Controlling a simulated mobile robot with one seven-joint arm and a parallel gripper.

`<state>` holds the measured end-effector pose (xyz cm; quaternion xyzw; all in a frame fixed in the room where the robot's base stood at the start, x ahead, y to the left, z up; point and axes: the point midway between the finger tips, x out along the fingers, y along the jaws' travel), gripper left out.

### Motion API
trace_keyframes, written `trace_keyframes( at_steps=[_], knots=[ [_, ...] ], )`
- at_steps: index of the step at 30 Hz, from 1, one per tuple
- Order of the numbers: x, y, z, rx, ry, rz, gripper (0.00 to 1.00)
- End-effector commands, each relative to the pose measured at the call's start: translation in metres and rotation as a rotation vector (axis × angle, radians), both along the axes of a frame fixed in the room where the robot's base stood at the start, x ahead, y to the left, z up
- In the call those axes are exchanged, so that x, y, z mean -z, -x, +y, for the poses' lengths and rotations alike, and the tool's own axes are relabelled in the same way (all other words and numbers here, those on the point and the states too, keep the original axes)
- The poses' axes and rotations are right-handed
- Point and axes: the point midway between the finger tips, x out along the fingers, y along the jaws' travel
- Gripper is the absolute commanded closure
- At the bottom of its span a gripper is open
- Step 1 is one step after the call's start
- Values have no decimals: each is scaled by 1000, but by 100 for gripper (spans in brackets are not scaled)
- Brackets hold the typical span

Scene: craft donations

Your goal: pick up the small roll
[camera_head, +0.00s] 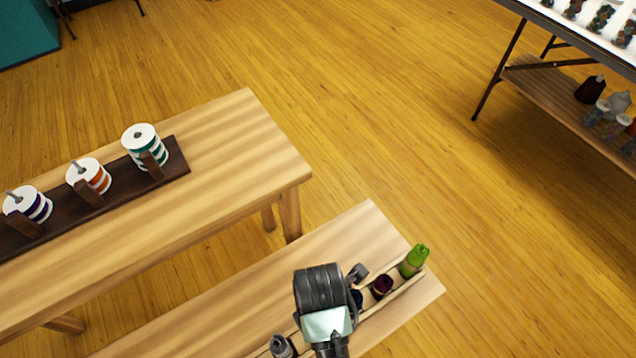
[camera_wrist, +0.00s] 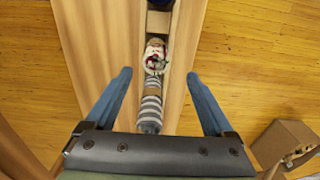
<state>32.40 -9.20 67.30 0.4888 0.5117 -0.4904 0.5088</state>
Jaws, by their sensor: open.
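A narrow wooden tray (camera_head: 405,289) on the low bench holds several small rolls in a row. A grey roll (camera_head: 281,346) is at its near end, a dark navy one (camera_head: 357,298) and a maroon one (camera_head: 382,286) are farther along, and a green one (camera_head: 414,261) is at the far end. In the wrist view, a grey-and-white striped roll (camera_wrist: 150,112) and a white-and-red item (camera_wrist: 155,55) lie in the tray. My gripper (camera_wrist: 158,75) is open and empty, its blue fingers either side of the row. Its arm hides part of the tray in the head view. Which one is the small roll is unclear.
A wooden table (camera_head: 230,140) at left carries a dark rack (camera_head: 178,172) with three large striped spools. A shelved table (camera_head: 570,100) stands at upper right. A cardboard box (camera_wrist: 283,140) shows at right in the wrist view. The floor between is clear.

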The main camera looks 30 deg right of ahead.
Motion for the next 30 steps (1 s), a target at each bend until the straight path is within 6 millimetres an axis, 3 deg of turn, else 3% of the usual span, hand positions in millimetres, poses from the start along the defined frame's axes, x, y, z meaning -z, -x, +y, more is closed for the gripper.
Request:
trace_keyframes(
  at_steps=[1,4,13,21,30],
  knots=[
    [14,1,0,1,-1,3,12],
    [32,0,0,2,0,1,12],
    [56,-2,-1,3,2,-3,12],
    [95,-6,-2,3,2,-3,12],
    [100,-6,-2,2,3,-5,12]
  ],
)
